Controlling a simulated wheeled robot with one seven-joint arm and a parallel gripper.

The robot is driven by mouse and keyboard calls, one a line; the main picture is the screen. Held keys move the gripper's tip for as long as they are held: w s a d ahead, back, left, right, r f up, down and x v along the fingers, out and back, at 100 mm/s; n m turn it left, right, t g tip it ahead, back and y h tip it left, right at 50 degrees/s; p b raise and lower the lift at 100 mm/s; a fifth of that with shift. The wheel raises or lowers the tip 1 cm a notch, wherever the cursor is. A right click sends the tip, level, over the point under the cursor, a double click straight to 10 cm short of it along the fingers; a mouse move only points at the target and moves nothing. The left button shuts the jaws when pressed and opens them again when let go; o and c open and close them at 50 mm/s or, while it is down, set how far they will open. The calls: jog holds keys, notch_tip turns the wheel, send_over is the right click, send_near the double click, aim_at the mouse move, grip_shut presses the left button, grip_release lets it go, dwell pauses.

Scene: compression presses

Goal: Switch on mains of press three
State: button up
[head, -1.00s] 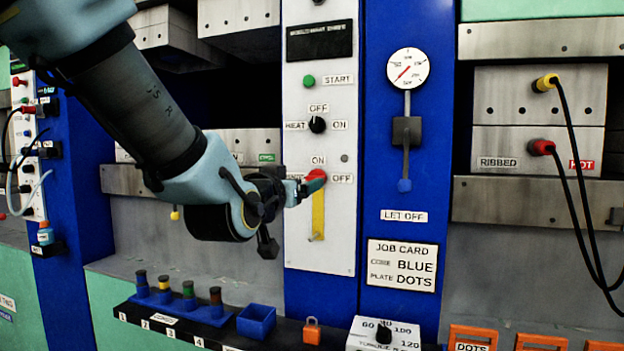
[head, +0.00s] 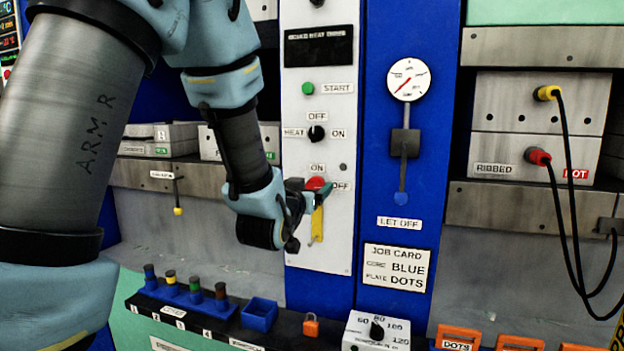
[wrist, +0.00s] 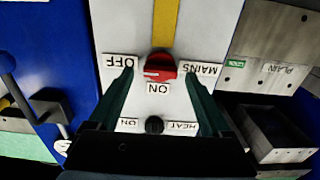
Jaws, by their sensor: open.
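The mains switch of the panel is a red round knob (head: 315,183) with an ON label above and an OFF label to its right. In the upside-down wrist view the red knob (wrist: 160,66) sits between labels MAINS and OFF, its white mark pointing towards OFF. My gripper (head: 310,194) is at the knob, partly covering it and the MAINS label. In the wrist view my gripper (wrist: 158,78) is open, with one dark green finger on each side of the knob. Whether the fingers touch it I cannot tell.
The black HEAT knob (head: 316,133) and green START button (head: 307,88) are above on the same white panel. A yellow strip (head: 317,224) runs below the mains knob. A gauge and lever (head: 405,143) stand right. Below is a shelf with a blue bin (head: 259,314) and orange padlock (head: 311,326).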

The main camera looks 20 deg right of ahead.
jog(key=shift+w+d, duration=0.3)
grip_shut()
dwell(0.6)
